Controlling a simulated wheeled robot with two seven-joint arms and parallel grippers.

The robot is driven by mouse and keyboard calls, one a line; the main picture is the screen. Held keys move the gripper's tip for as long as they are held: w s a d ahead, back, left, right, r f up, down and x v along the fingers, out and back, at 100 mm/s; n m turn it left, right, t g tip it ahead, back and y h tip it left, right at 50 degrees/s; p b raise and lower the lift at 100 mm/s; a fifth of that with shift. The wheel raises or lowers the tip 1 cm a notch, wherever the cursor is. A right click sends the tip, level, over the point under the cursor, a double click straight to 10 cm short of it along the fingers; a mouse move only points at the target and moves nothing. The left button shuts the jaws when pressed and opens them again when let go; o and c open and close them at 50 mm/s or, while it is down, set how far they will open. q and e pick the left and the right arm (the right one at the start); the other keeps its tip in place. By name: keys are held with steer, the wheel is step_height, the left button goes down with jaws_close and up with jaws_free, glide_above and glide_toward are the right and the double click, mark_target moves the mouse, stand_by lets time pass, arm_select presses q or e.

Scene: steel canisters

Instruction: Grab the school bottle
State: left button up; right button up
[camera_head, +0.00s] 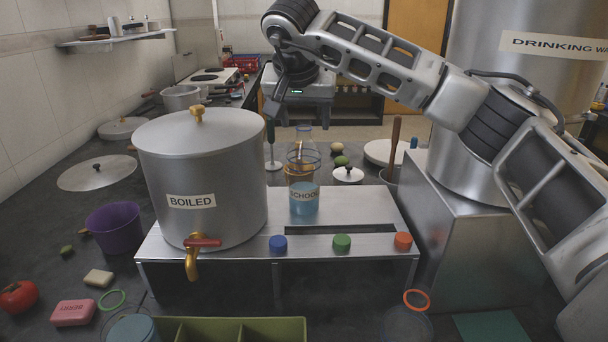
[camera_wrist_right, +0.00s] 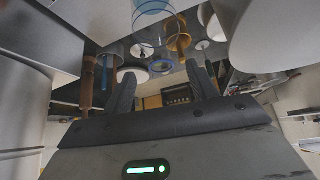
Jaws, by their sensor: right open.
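The school bottle (camera_head: 304,200) is a clear vessel with blue liquid and a "SCHOOL" label. It stands upright on the steel stand (camera_head: 350,249), right of the big pot. My right gripper (camera_head: 292,108) hangs above and behind the bottle in the head view, open and apart from it. In the right wrist view the open fingers (camera_wrist_right: 162,82) have nothing between them. A clear vessel with blue (camera_wrist_right: 150,12), likely the bottle, shows at the top edge there, beyond the fingertips. My left gripper is out of view.
The "BOILED" pot (camera_head: 200,160) with a brass tap stands close left of the bottle. An amber-coloured clear vessel (camera_head: 299,172) stands just behind it. Blue, green and red caps (camera_head: 342,242) line the stand's front. A large "DRINKING" tank (camera_head: 470,150) stands at right.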

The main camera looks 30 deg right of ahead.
mark_target(304, 167)
steer(key=x, duration=0.4)
steer(key=shift+w, duration=0.2)
steer(key=shift+a, duration=0.1)
jaws_close()
steer(key=shift+r, duration=0.1)
